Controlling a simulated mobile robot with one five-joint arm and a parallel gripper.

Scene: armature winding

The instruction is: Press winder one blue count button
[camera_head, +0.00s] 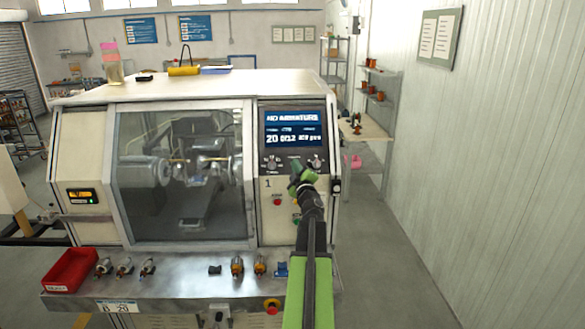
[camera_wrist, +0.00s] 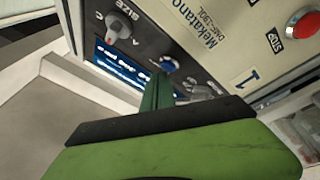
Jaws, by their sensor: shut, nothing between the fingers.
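Winder one (camera_head: 180,110) is a cream machine with a front window and a black control panel on its right, above a label "1". The panel's lit blue screen (camera_head: 292,128) reads "NO ARMATURE". My gripper (camera_head: 297,168) is in front of the panel, just below the screen between two knobs, and hides the blue button in the head view. In the wrist view the blue button (camera_wrist: 169,64) shows just past the shut green fingertips (camera_wrist: 157,77). The fingers hold nothing. I cannot tell whether the tips touch the button.
Knobs (camera_wrist: 119,27) flank the button. A red stop button (camera_wrist: 303,24) and a label "1" (camera_wrist: 244,78) are on the cream plate. The front ledge (camera_head: 185,283) holds a red tray (camera_head: 70,270) and several small armatures. Open floor (camera_head: 395,260) lies to the right.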

